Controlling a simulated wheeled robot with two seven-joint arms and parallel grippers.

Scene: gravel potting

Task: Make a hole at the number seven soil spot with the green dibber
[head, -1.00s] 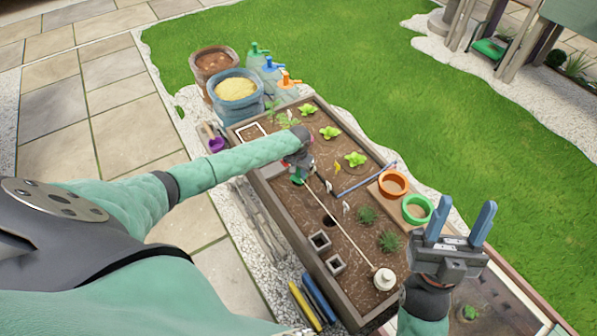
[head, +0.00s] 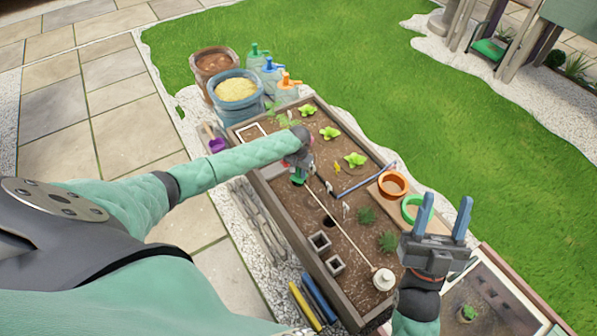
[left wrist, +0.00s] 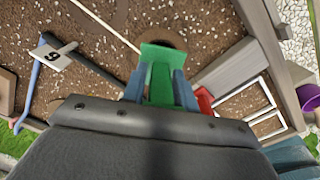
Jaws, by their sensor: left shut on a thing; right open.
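My left gripper (head: 301,166) is shut on the green dibber (head: 298,180) over the planter's soil. In the left wrist view the green dibber (left wrist: 158,76) sits between the blue fingers. A dark round hollow (left wrist: 163,38) shows in the soil just beyond it; whether the tip touches soil is hidden. A number tag (left wrist: 50,52) there reads as 6 or 9. Other small white tags (head: 345,208) stand in the soil, their numbers too small to read; I cannot tell which spot is seven. My right gripper (head: 441,219) is open and empty, beyond the planter's right side.
Bags and spray bottles stand at the back.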

